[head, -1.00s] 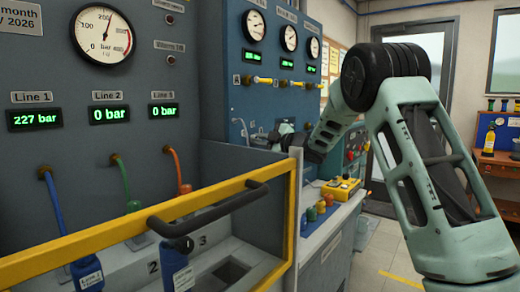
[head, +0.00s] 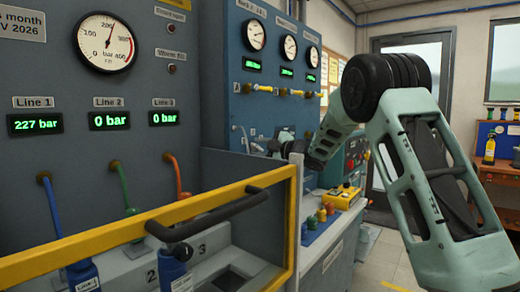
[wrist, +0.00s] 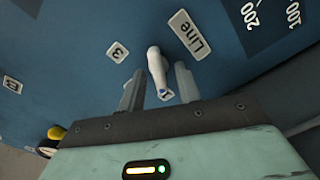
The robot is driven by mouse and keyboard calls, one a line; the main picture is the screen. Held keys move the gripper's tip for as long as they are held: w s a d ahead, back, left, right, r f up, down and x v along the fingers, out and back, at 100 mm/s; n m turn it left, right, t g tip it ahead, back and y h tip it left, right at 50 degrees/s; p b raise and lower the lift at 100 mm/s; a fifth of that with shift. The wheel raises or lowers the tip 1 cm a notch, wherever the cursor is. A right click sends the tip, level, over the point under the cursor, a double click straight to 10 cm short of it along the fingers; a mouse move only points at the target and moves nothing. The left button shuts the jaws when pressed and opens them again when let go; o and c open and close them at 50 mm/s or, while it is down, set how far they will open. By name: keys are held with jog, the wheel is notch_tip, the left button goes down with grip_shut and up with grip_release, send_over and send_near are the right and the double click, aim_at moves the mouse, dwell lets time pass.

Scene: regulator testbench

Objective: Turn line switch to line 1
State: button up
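In the wrist view the line switch (wrist: 157,66) is a pale grey lever knob on a blue panel, beside a white "Line" label (wrist: 188,34) and a "3" label (wrist: 117,52). A small white tag (wrist: 165,94), seemingly "1", shows at the knob's lower end. My gripper (wrist: 160,88) has its two fingers apart, one on each side of the knob's lower end. Narrow gaps seem to show, but contact is hard to judge. In the head view my gripper (head: 268,146) reaches the blue bench panel and is mostly hidden behind a grey wall; the switch is not clear there.
A yellow-framed guard (head: 110,236) with a dark handle stands in the foreground. Displays on the grey panel read Line 1 (head: 35,124) 227 bar, Lines 2 and 3 0 bar. A yellow box (head: 342,195) sits on the bench below my arm. Floor at right is clear.

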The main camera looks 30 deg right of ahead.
jog(key=shift+s, duration=0.1)
jog(key=b+v, duration=0.1)
jog(key=v, duration=1.6)
jog(key=shift+s+d, duration=0.1)
